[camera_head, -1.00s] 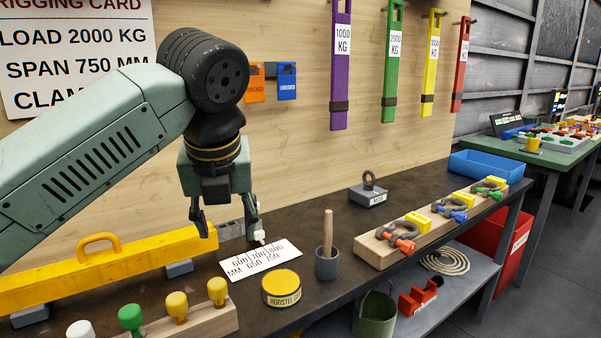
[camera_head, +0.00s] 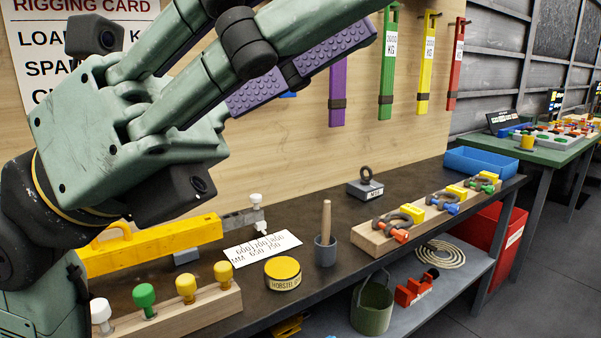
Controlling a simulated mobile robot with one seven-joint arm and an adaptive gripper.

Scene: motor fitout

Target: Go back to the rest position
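My gripper (camera_head: 280,60) is raised close to the camera and fills the upper left of the view. Its green finger links point up and to the right, and a purple-grey ribbed pad shows behind them. Part of the fingers runs out of the frame, so their gap cannot be judged. I see nothing held in the visible part. Below it on the bench lies a yellow beam (camera_head: 160,244) with a grey end piece (camera_head: 238,219) and a white-knobbed pin (camera_head: 257,200) at its right end.
On the dark bench (camera_head: 330,285) are a pegged wooden block (camera_head: 190,310), a yellow-lidded tin (camera_head: 282,274), a grey cup with a stick (camera_head: 325,252), a shackle board (camera_head: 375,243), a weight (camera_head: 365,188) and a blue tray (camera_head: 482,163). Coloured slings hang on the wall.

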